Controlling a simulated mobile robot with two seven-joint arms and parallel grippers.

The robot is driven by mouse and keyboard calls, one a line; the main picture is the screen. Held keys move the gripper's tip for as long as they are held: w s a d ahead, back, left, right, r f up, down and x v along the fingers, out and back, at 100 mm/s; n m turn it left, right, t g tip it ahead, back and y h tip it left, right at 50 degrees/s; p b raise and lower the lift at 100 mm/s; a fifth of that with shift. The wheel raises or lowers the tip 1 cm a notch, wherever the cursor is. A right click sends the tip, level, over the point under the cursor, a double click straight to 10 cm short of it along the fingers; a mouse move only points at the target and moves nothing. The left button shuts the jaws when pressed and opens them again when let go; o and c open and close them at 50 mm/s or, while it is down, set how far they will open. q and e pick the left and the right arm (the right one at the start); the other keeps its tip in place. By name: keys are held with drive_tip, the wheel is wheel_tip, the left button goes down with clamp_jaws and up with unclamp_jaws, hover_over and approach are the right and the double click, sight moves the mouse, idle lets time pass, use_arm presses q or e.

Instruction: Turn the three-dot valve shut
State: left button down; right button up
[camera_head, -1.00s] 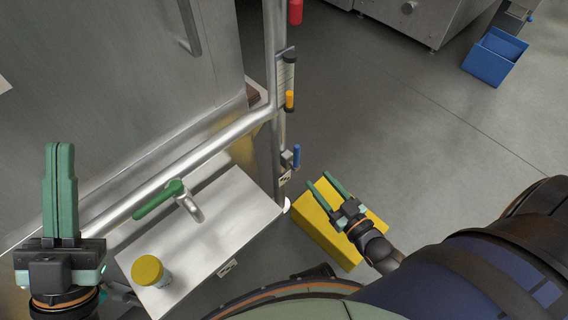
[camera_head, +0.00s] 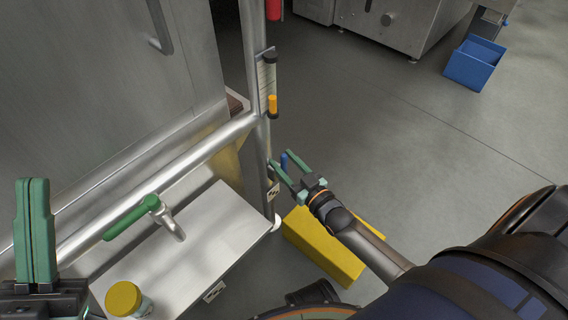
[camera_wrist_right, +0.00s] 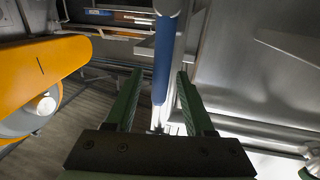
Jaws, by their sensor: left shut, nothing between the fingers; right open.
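A blue valve handle (camera_head: 284,163) stands at the lower part of the steel post, beside a small label with dark marks (camera_head: 273,190); I cannot count its dots. It also shows in the right wrist view (camera_wrist_right: 163,62), upright between my finger tips. My right gripper (camera_head: 281,158) is open, with a finger on either side of the blue handle and no clear contact. A green handle (camera_head: 130,218) lies tilted on the pipe, with another marked label (camera_head: 214,291) on the box front below. My left gripper (camera_head: 32,183) is shut and empty at the far left.
A steel box top (camera_head: 205,240) carries a yellow-lidded jar (camera_head: 124,299). An orange handle (camera_head: 272,105) and a red one (camera_head: 273,9) sit higher on the post. A yellow block (camera_head: 325,250) stands under my right arm. The floor to the right is clear up to a blue bin (camera_head: 473,64).

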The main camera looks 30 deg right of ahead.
drive_tip(key=shift+w, duration=0.15)
clamp_jaws()
idle(0.4)
idle(1.0)
